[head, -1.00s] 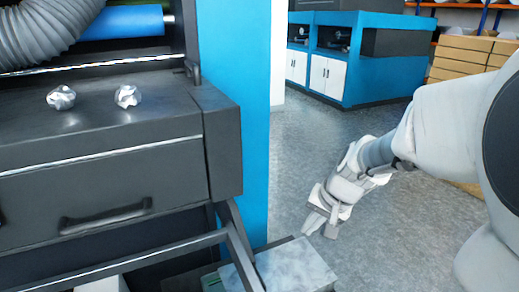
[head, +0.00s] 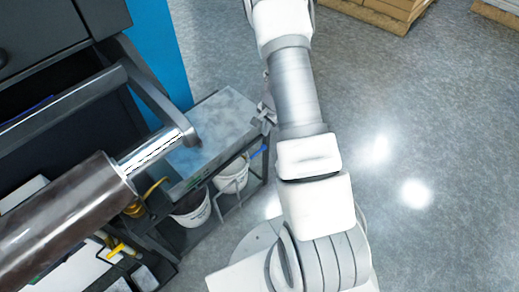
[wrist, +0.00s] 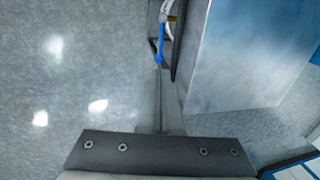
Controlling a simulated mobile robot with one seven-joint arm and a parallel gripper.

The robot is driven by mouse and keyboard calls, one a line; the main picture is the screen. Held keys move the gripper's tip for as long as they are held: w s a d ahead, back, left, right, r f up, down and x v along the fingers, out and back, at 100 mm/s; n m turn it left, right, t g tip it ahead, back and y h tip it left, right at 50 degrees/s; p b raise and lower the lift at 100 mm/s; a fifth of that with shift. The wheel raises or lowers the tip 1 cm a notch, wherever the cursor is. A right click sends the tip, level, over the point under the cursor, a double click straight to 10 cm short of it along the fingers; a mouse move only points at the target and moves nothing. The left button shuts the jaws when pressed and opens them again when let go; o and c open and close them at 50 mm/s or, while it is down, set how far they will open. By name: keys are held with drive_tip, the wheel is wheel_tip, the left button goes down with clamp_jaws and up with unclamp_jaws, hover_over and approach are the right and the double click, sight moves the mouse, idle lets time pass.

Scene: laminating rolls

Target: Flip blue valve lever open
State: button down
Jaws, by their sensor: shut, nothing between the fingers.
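The blue valve lever (wrist: 160,45) shows in the wrist view as a short, narrow blue bar beside a pale fitting at the cart's edge. A small blue piece (head: 259,152) in the head view, low at the cart's right side, looks like the same lever. My gripper (wrist: 159,72) is shut and empty, its thin fingers pointing toward the lever's lower end in the wrist view. I cannot tell whether they touch it. In the head view my gripper (head: 266,112) is small and partly hidden by my arm, beside the cart top's right corner.
The cart's grey metal top (head: 215,125) lies close beside my gripper. White buckets (head: 232,175) stand on its lower shelf. A large roller (head: 60,215) and dark frame fill the left. A yellow handle (head: 122,249) is at lower left. Open floor (head: 420,130) lies right.

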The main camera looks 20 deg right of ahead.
sight(259, 151)
idle(0.3)
drive_tip(key=w+f+b, duration=0.1)
drive_tip(key=f, duration=0.3)
drive_tip(key=f+b, duration=0.2)
drive_tip(key=f, duration=0.3)
drive_tip(key=w+a+f+b, duration=0.1)
drive_tip(key=f, duration=0.3)
drive_tip(key=shift+w+f+b, duration=0.3)
drive_tip(key=shift+f+b, duration=0.05)
drive_tip(key=shift+b, duration=0.05)
